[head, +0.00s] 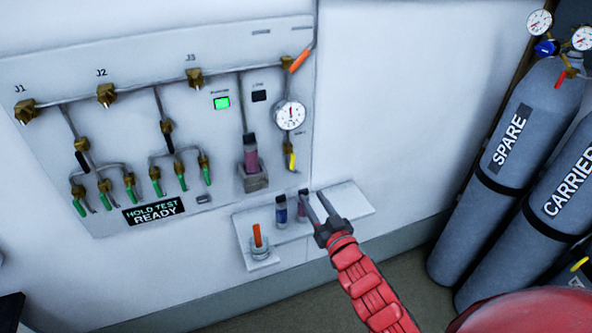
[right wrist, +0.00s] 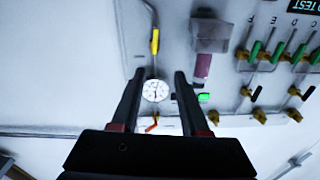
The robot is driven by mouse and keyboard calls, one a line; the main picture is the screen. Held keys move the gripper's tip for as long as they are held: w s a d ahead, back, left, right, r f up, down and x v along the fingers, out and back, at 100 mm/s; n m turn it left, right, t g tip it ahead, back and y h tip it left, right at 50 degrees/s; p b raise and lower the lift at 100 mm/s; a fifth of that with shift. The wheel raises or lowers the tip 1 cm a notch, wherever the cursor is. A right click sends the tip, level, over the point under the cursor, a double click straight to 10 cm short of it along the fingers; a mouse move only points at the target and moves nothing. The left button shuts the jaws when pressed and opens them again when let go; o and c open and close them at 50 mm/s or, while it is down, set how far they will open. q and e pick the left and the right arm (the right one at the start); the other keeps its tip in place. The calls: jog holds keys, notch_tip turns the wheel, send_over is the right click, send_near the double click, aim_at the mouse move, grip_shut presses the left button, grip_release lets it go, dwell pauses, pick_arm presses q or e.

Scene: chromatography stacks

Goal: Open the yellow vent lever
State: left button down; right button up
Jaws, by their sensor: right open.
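The yellow vent lever (head: 291,160) hangs below the round pressure gauge (head: 290,115) on the wall panel. In the right wrist view the yellow lever (right wrist: 155,41) shows beyond the fingertips, above the gauge (right wrist: 156,90). My right gripper (head: 319,208) is open and empty in front of the small shelf, below and right of the lever in the head view. In the right wrist view its two dark fingers (right wrist: 157,75) stand apart, with the gauge seen between them. My left gripper is not in view.
The shelf (head: 345,197) carries small vials (head: 281,210) and a beaker with an orange item (head: 258,240). An orange lever (head: 300,61) is above the gauge. Green levers (head: 155,187) line the left panel. Grey cylinders (head: 510,125) stand at right. Bare wall separates shelf and cylinders.

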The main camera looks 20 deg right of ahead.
jog(key=p, duration=0.4)
send_near(293, 164)
jog(key=w, duration=0.8)
jog(key=shift+w+a+r, duration=0.25)
jog(key=shift+w+r, duration=0.05)
jog(key=shift+w, duration=0.05)
jog(key=shift+w+f+p, duration=0.1)
jog(key=shift+w+p, duration=0.25)
jog(key=shift+w, duration=0.7)
grip_shut()
